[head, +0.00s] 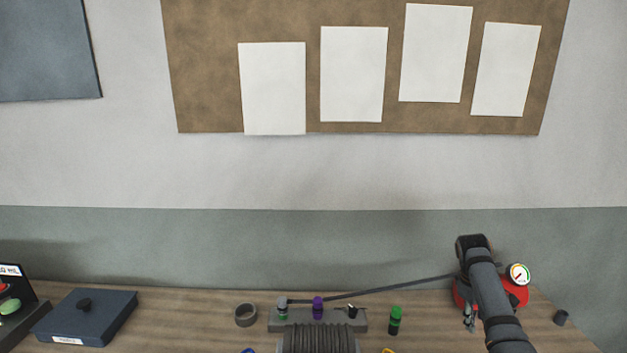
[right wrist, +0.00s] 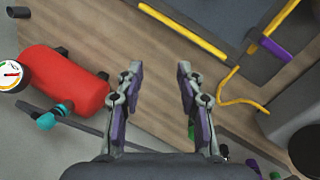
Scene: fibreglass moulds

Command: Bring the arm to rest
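My right arm comes in from the lower right of the head view and bends down above the red tank. My right gripper (head: 468,317) points down beside the tank, small and partly covered by the arm. In the right wrist view, its two fingers (right wrist: 157,70) stand apart with bare wooden bench between them, so it is open and empty. The red tank (right wrist: 65,82) with a white gauge (right wrist: 10,73) and a teal fitting lies to the left of the fingers. My left gripper is not in the head view.
On the bench stand a grey block (head: 350,325) with several capped pieces, a green bottle (head: 396,321), a grey ring (head: 246,314) and a dark blue box (head: 85,316). A thin dark rod (head: 395,288) lies behind. A yellow-edged dark tray (right wrist: 215,15) is near the right gripper.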

